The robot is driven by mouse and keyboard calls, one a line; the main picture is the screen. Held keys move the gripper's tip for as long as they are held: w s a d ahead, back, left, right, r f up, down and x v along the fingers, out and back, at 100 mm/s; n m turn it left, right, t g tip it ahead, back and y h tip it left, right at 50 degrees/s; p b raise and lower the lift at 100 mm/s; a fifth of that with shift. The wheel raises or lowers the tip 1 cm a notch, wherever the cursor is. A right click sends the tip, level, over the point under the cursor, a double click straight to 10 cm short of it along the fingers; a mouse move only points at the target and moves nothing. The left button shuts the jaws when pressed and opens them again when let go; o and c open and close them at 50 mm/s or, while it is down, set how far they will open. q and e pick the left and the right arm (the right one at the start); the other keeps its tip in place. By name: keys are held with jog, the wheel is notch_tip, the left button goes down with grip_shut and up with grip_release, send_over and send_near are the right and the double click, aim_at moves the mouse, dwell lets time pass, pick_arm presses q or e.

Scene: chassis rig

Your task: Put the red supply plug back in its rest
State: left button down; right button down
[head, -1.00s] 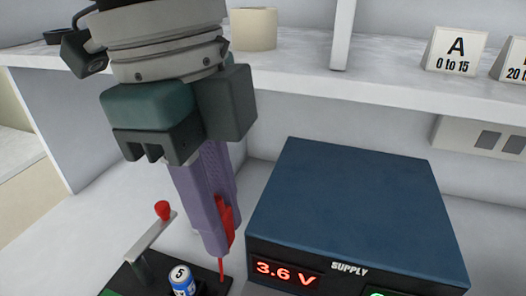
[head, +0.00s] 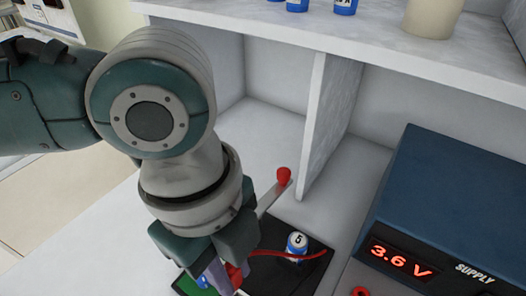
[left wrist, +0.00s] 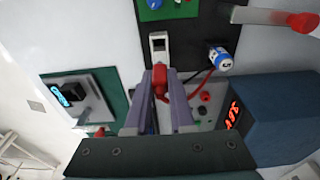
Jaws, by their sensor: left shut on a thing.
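The red supply plug (left wrist: 160,84) is between the purple fingertips of my left gripper (left wrist: 161,92), which is shut on it. In the head view the plug (head: 236,274) shows only partly beside my left gripper (head: 222,276), low over the black board (head: 318,262). A red lead runs right from it, past the blue can marked 5 (head: 297,246). In the left wrist view a pale block with a dark window (left wrist: 158,44) lies just beyond the plug. I cannot tell whether the plug touches it or which part is the rest. My right gripper is not in view.
A lever with a red knob (head: 284,177) stands close behind my left gripper. The blue supply (head: 450,200), reading 3.6 V, is at the right. A green panel with a meter (left wrist: 78,96) lies left in the wrist view. A divider (head: 330,125) and shelf stand behind.

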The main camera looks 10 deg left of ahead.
pick_arm(q)
jog(key=shift+r, duration=0.1)
jog(key=shift+f, duration=0.2)
notch_tip(320, 180, down, 6)
jog(key=b, duration=0.3)
jog(key=shift+r+b, duration=0.2)
jog(key=shift+b, duration=0.1)
jog(key=shift+p, duration=0.85)
dwell(1.1)
jog(key=shift+f+b, duration=1.25)
jog(key=shift+f, duration=0.45)
jog(key=c, duration=1)
grip_release()
jog(key=o, duration=0.3)
jog(key=shift+s+a, duration=0.1)
jog(key=shift+a, duration=0.05)
